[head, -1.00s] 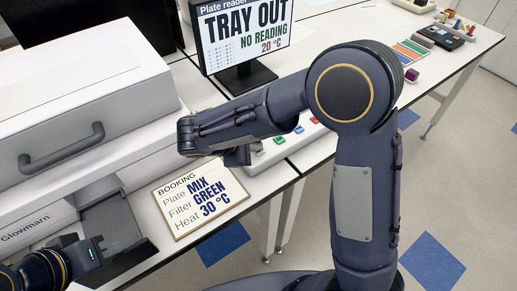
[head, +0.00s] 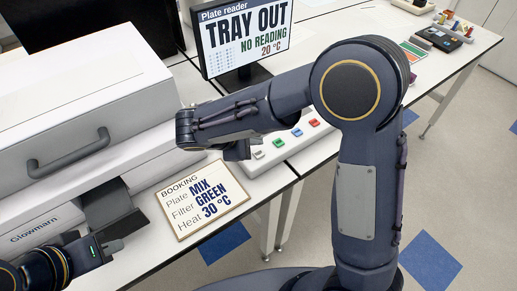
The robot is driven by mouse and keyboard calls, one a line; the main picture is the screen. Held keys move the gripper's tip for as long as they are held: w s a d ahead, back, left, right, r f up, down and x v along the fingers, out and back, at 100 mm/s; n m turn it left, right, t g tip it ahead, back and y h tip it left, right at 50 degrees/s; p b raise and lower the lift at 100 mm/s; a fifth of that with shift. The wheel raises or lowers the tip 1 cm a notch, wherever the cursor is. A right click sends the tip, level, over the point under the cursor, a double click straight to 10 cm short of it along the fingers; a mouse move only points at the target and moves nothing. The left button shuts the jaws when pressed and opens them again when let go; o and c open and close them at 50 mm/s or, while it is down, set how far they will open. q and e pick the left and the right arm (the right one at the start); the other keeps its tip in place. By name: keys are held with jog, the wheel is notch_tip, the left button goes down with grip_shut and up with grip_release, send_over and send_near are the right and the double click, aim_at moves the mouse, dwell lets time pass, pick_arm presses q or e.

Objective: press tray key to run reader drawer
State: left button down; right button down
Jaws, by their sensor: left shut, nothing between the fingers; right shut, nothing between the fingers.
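The reader is a large white box (head: 75,105) at the left with a grey handle. Its dark drawer (head: 112,207) sticks part way out of the front, low down. The screen (head: 244,32) reads TRAY OUT, NO READING, 20 °C. A white key panel (head: 297,148) carries a white key (head: 259,154), a green key (head: 278,143), a blue key (head: 297,132) and a red key (head: 314,122). My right gripper (head: 237,152) is shut and empty at the panel's left end, beside the white key. My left gripper (head: 108,248) is shut and empty just in front of the drawer.
A booking card (head: 202,199) reads Plate MIX, Filter GREEN, Heat 30 °C. It lies on the white bench between the drawer and the panel. My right arm crosses the middle of the view. Small coloured items and a dark box (head: 439,38) stand at the far right.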

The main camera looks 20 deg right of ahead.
jog(key=shift+r+p, duration=0.75)
jog(key=shift+r, duration=0.7)
jog(key=shift+f, duration=0.1)
jog(key=shift+s+d, duration=0.15)
jog(key=shift+d, duration=0.1)
jog(key=s+d+r+m+g+y, duration=0.25)
jog(key=s+d+m+y, duration=0.4)
jog(key=s+d, duration=0.45)
jog(key=s+a+r+m+t+y, duration=0.1)
jog(key=s+a+m+t+y, duration=0.2)
jog(key=s+m, duration=0.6)
jog(key=shift+s+r+t+y, duration=0.2)
jog(key=shift+s+t+y, duration=0.45)
jog(key=shift+y, duration=0.6)
